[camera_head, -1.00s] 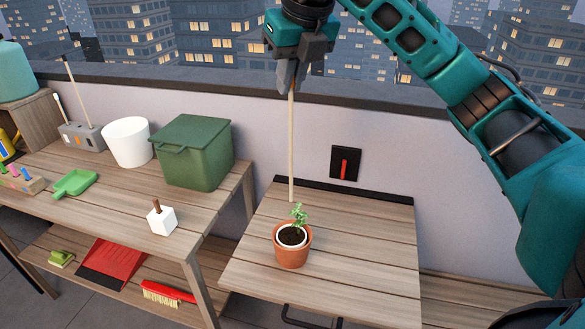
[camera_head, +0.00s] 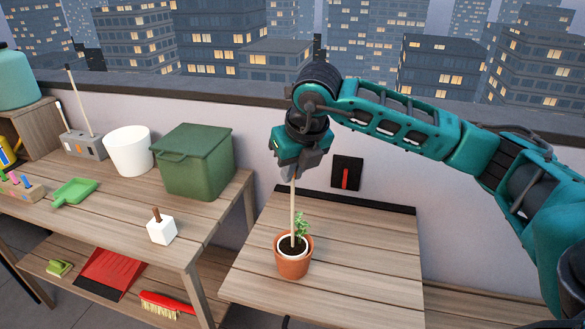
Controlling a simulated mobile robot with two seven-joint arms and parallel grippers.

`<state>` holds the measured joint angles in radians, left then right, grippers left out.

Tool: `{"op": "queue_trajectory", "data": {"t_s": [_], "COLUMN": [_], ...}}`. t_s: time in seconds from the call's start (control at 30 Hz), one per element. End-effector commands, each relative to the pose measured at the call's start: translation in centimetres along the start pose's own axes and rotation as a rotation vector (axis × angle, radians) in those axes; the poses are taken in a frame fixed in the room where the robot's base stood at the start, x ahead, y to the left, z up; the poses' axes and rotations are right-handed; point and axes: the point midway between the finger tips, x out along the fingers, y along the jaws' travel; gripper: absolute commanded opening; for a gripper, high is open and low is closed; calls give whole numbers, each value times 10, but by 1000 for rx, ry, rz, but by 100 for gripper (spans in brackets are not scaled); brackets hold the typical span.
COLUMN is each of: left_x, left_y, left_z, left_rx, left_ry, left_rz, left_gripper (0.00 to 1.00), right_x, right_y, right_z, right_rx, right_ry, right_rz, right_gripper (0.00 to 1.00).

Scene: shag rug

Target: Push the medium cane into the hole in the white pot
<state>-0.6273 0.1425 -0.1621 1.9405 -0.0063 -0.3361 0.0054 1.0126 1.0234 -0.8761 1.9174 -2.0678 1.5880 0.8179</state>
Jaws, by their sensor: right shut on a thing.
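My right gripper (camera_head: 292,178) is shut on the upper end of a thin pale wooden cane (camera_head: 292,210), which it holds upright. The cane's lower end meets the dark soil of a plant pot. The pot has a white inner rim (camera_head: 283,250) inside a terracotta outer pot (camera_head: 292,268), and a small green plant (camera_head: 302,225) grows beside the cane. I cannot tell how deep the cane's end sits in the soil. Two other canes of different lengths (camera_head: 79,100) stand in a grey block (camera_head: 84,144) at the far left. My left gripper is not in view.
The pot stands on a wooden table (camera_head: 370,265) with much free room around it. A left bench (camera_head: 125,210) holds a green lidded bin (camera_head: 195,165), a white bucket (camera_head: 128,152), a white cube with a brown peg (camera_head: 161,230) and a green scoop (camera_head: 73,191).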

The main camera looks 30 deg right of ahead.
Motion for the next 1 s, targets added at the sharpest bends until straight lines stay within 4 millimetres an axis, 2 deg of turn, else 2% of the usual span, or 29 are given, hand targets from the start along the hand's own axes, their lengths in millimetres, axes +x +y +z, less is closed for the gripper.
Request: {"op": "queue_trajectory", "data": {"t_s": [0.3,0.33,0.6,0.87,1.0], "left_x": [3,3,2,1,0], "left_y": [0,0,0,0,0], "left_z": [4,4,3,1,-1], "left_rx": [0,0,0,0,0], "left_ry": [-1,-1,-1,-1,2], "left_rz": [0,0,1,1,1], "left_gripper": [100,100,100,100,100], "right_x": [4,4,2,1,-11], "right_y": [0,0,0,0,0], "right_z": [-2,-1,-1,0,1], "right_rx": [0,0,-1,0,0], "right_ry": [0,0,0,0,-2], "right_rz": [0,0,0,0,1], "right_gripper": [0,12,36,36,36]}}
